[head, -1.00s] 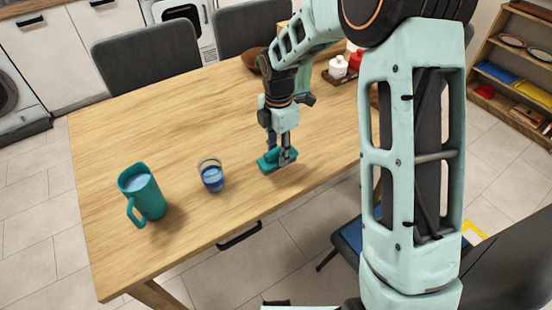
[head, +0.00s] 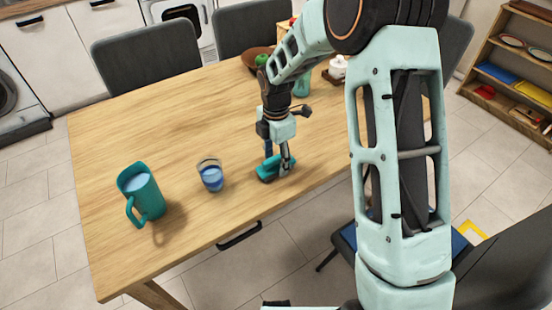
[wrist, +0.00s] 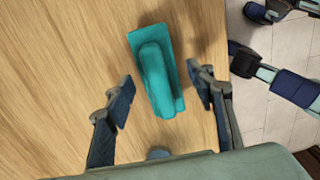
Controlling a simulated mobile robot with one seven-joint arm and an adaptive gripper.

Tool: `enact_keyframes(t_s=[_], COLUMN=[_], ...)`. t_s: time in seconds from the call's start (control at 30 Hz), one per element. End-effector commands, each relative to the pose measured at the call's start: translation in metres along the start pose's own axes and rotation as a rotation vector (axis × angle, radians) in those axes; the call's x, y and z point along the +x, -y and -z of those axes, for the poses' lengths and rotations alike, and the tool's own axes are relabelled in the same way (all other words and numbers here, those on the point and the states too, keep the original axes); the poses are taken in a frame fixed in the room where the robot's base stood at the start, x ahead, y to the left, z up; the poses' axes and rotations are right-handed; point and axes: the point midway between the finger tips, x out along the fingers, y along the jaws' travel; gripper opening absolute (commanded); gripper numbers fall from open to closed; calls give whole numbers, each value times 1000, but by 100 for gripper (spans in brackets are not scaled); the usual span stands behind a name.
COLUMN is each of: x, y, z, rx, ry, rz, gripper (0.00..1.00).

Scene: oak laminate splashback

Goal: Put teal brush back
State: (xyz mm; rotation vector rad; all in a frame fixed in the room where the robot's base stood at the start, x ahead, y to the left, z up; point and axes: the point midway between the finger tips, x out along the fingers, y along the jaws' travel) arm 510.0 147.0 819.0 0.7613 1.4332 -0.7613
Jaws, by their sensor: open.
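The teal brush (head: 271,168) lies on the wooden table (head: 150,105) near its front edge. In the wrist view the teal brush (wrist: 157,70) lies flat on the wood, with its near end between my fingers. My gripper (head: 276,162) points down at the brush from above. In the wrist view my gripper (wrist: 160,85) is open, one finger on each side of the brush, with a gap on both sides.
A teal jug (head: 142,192) and a glass of blue liquid (head: 211,176) stand left of the brush. A bowl (head: 255,58) and a white pot (head: 338,67) sit farther back. Chairs surround the table. A shelf (head: 510,70) with several items stands at the right. The table's left middle is clear.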

Motion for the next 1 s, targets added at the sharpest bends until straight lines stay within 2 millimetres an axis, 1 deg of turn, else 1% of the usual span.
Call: enact_keyframes(t_s=[0.13,0.27,0.37,0.6,0.7,0.83,1.0], x=[-2,-12,-30,-83,-101,-116,-123], y=[0,-1,-1,-1,-1,0,0], z=[0,0,-1,-1,-1,0,0], rx=[0,1,2,1,0,0,0], ry=[0,0,1,1,1,1,0], rz=[0,-3,-5,-4,-3,-2,0], gripper=[50,50,50,50,50,50,50])
